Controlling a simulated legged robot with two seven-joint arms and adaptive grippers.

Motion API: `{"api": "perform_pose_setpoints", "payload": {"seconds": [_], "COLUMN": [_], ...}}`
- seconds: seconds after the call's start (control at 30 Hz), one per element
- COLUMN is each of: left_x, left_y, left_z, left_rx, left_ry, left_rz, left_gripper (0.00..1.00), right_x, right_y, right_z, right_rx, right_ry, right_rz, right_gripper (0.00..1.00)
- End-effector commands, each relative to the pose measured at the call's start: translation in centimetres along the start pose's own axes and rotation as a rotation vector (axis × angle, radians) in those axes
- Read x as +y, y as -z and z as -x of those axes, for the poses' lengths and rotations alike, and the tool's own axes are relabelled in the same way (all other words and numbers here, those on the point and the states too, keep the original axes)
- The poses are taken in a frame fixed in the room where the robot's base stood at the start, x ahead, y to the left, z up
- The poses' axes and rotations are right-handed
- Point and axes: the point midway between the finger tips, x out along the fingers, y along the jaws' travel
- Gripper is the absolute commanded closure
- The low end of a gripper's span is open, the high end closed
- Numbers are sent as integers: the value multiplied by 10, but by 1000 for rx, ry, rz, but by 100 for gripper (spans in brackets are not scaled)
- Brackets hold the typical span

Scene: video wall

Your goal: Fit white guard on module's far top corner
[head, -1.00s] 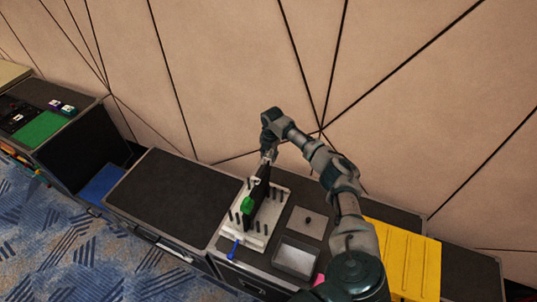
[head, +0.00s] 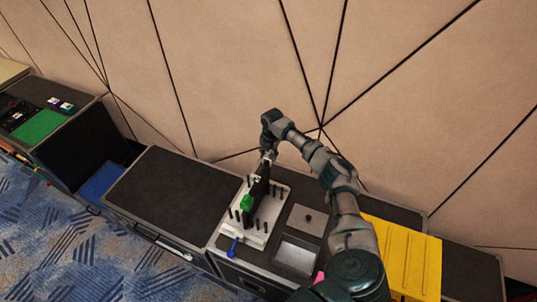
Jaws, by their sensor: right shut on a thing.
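The module is a dark, thin panel (head: 259,190) standing upright in a white fixture (head: 257,238) with several black pegs, on a black case top. A green piece (head: 246,203) sits on the module's near top corner. My right arm reaches over from the right, and its gripper (head: 266,157) points down at the module's far top corner. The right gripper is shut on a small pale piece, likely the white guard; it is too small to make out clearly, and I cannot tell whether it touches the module. My left gripper is not in view.
A blue-handled tool (head: 233,247) lies at the fixture's near edge. A grey open tray (head: 297,255) and a flat grey plate (head: 308,220) are right of the fixture. A yellow case (head: 405,255) stands farther right. The black case top (head: 170,190) at left is clear.

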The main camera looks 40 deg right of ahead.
Motion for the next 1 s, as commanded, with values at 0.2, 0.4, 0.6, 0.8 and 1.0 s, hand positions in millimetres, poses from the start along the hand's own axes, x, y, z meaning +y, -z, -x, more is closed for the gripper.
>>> {"api": "perform_pose_setpoints", "payload": {"seconds": [0.2, 0.4, 0.6, 0.8, 1.0], "left_x": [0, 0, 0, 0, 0], "left_y": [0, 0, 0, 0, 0], "left_z": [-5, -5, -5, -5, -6], "left_rx": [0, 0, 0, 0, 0], "left_ry": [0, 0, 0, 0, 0], "left_rz": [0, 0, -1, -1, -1], "left_gripper": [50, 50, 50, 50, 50], "right_x": [-1, -1, -1, -1, -1], "right_y": [0, 0, 0, 0, 0], "right_z": [-12, -13, -13, -13, -14], "right_rx": [1, 0, 0, 0, 0], "right_ry": [1, 1, 1, 1, 1], "right_rz": [0, 0, 0, 0, 0], "right_gripper": [90, 90, 90, 90, 90]}}
